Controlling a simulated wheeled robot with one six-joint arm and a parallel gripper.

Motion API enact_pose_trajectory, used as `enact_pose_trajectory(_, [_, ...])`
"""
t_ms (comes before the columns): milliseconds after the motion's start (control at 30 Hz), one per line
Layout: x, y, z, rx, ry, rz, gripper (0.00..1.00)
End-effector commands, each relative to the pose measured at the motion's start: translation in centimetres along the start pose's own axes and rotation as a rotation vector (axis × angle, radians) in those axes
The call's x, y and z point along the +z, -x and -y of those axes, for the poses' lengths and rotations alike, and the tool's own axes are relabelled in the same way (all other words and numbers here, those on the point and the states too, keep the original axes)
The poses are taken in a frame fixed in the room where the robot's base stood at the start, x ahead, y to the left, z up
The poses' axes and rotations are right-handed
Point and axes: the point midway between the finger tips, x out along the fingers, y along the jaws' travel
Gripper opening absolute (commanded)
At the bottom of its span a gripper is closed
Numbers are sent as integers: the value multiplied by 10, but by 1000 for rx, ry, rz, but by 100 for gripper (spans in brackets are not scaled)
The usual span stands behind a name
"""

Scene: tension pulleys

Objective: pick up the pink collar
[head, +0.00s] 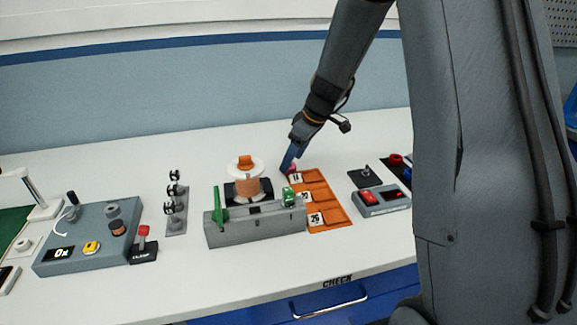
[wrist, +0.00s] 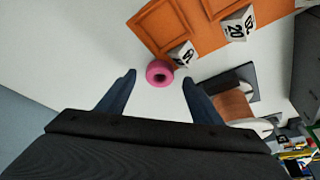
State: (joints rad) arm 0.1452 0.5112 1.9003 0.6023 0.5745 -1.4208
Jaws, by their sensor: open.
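The pink collar (wrist: 159,73) is a small ring with a dark hole. In the wrist view it lies on the white table, between and slightly beyond my two open fingertips. My gripper (wrist: 158,80) is open and empty, with a blue finger on each side of the collar and a gap to each. In the head view my gripper (head: 288,165) reaches down at the back of the orange tray, and only a bit of the pink collar (head: 291,169) shows beside the fingers. I cannot tell the exact height of the fingertips above the table.
The orange tray (head: 339,219) with numbered tags lies close to the collar. A spool (head: 246,186) on a dark base and a grey block (head: 255,228) stand to its left. A red-button box (head: 383,200) is at right. White table is free behind the tray.

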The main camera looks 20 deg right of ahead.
Motion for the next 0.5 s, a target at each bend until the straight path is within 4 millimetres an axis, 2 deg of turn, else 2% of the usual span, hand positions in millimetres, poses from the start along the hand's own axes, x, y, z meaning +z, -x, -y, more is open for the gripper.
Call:
enact_pose_trajectory(200, [0,-21,0,0,-1,0,60])
enact_pose_trajectory(467, [0,-23,-1,2,-1,-1,60])
enact_pose_trajectory(500, [0,-23,-1,2,-1,-1,56])
